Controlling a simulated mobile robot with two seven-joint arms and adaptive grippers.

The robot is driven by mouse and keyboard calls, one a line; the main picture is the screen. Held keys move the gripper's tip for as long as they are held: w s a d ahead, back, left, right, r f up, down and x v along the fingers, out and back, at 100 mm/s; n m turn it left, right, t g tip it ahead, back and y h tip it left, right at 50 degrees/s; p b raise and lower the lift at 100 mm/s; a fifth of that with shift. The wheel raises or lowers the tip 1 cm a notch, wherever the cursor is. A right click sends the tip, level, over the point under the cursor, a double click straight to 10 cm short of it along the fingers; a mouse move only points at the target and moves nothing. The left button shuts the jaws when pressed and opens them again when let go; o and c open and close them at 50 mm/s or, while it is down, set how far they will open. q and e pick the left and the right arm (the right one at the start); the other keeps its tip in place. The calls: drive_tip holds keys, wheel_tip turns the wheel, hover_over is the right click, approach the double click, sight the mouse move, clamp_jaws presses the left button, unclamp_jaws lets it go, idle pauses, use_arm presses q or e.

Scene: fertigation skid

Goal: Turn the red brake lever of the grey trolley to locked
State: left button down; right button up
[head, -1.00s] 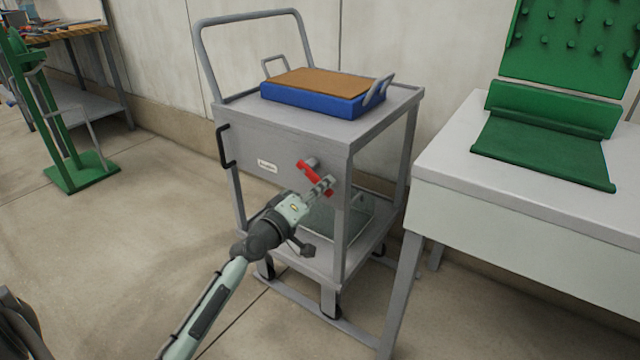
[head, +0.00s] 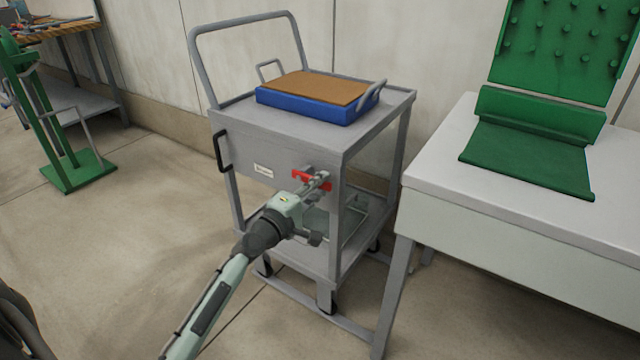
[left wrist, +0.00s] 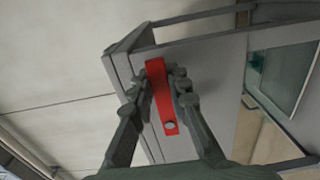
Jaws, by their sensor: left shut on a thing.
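The grey trolley (head: 290,125) stands in the middle of the head view. Its red brake lever (head: 299,176) is on the front panel, near the right edge, and lies close to level there. My left gripper (head: 318,182) is at the lever and covers part of it. In the left wrist view the red lever (left wrist: 160,95) lies between the two fingers of my left gripper (left wrist: 163,92), which are shut on it. A small white label (head: 263,170) sits left of the lever; its text is too small to read. My right gripper is not in view.
A blue tray (head: 305,108) with a brown top lies on the trolley. A white table (head: 530,210) with green items stands close on the right. A green stand (head: 75,170) is at the left. The floor left of the trolley is clear.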

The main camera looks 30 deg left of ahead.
use_arm(q)
drive_tip(key=shift+r, duration=0.1)
idle(0.3)
drive_tip(key=c, duration=1.4)
unclamp_jaws()
drive_tip(key=shift+c, duration=0.2)
drive_tip(key=shift+s, duration=0.1)
drive_tip(key=s+a, duration=0.1)
drive_tip(key=s, duration=1)
drive_tip(key=shift+s, duration=0.4)
drive_tip(key=s+d+f+m+g+h, duration=0.3)
drive_tip(key=d+f+m+g, duration=0.1)
drive_tip(key=d+f+m, duration=0.5)
drive_tip(key=s+d+f+m+g+y, duration=0.1)
drive_tip(key=s+f+m+g, duration=0.3)
drive_tip(key=f, duration=0.4)
drive_tip(key=s+f+m+g+y, duration=0.1)
drive_tip(key=s+f+m+g, duration=0.15)
drive_tip(key=s+f, duration=0.4)
drive_tip(key=s+a+f+m+g+y, duration=0.3)
drive_tip(key=s+f+g, duration=0.1)
drive_tip(key=s+f, duration=0.3)
drive_tip(key=shift+a+f+y, duration=0.15)
drive_tip(key=shift+y, duration=0.15)
